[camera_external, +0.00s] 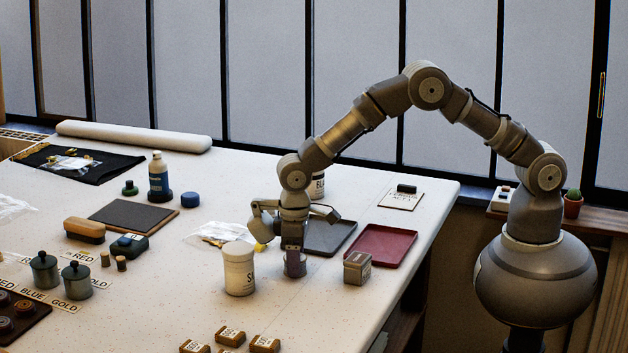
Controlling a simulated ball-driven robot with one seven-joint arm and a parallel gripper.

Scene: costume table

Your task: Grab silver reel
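My gripper (293,246) points straight down over the front right part of the white table. A small grey-purple cylinder (295,266) stands upright on the table directly under the fingertips. It may be the silver reel, but its colour and label are too unclear to confirm. The fingers hide its upper part. I cannot tell whether they are around it, touching it or just above it, or how far apart they are.
A white jar (239,270) stands close left of my gripper, and a small square tin (357,268) stands to its right. A dark tray (327,238) and a red tray (380,245) lie behind. Several brown blocks lie in front. The table's right edge (425,255) is near.

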